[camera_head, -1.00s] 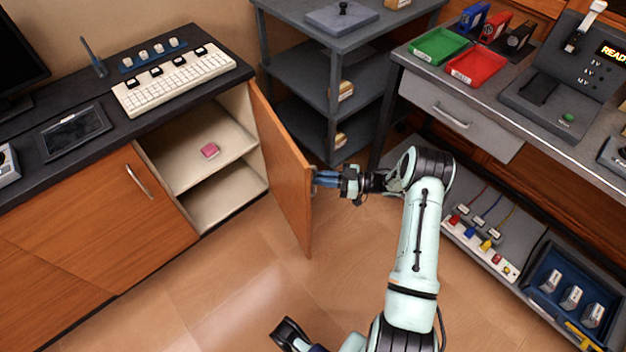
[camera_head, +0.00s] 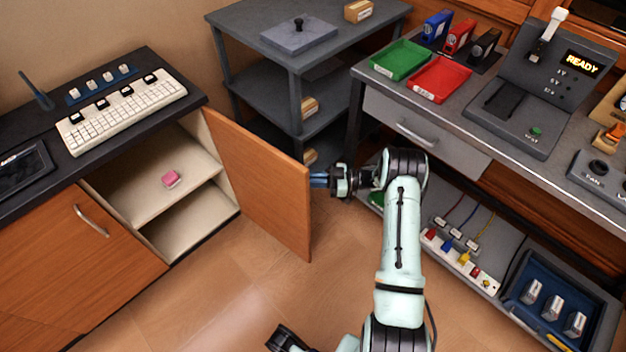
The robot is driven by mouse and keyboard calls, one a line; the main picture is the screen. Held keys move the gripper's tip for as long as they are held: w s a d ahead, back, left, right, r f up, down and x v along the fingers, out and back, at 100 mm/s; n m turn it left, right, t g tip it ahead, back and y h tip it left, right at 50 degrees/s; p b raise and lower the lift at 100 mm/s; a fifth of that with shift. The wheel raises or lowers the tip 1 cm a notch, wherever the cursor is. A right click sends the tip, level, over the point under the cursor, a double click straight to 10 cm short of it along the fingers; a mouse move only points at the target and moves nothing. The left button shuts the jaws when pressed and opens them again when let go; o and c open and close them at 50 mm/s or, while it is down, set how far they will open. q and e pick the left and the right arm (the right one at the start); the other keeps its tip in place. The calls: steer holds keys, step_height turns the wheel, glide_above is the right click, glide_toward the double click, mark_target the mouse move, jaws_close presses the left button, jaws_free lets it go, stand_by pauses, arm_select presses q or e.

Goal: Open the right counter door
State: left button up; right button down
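The right counter door (camera_head: 262,183) is a wooden panel that stands swung open from the cabinet under the black counter (camera_head: 118,125). Its free edge points toward my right gripper (camera_head: 318,180). The gripper's blue fingertips are at the far edge of the door. The door's handle is hidden, and I cannot tell whether the fingers are shut on it. My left gripper (camera_head: 275,343) is low at the bottom edge, away from the door, and only partly in view. The open cabinet shows a shelf (camera_head: 140,192) with a pink block (camera_head: 171,179).
The left counter door (camera_head: 85,265) is shut, with a metal handle (camera_head: 91,221). A grey shelf rack (camera_head: 250,75) stands behind the open door. A workbench with a drawer (camera_head: 420,130) is at the right. The floor (camera_head: 225,290) in front of the cabinet is clear.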

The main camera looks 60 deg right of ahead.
arm_select(q)
steer(key=shift+s+d, duration=0.1)
steer(key=shift+d, duration=0.25)
arm_select(e)
steer(key=shift+w+d+r, duration=0.2)
steer(key=shift+w, duration=0.25)
steer(key=c, duration=1.5)
jaws_free()
steer(key=o, duration=0.3)
steer(key=shift+w, duration=0.2)
steer(key=shift+o, duration=0.2)
steer(key=shift+f, duration=0.15)
steer(key=shift+s, duration=0.3)
arm_select(q)
steer(key=shift+s+d+r+p, duration=0.3)
steer(key=shift+s+r+p, duration=0.05)
steer(key=shift+s+r, duration=0.1)
arm_select(e)
steer(key=v, duration=1.3)
steer(key=shift+d, duration=0.15)
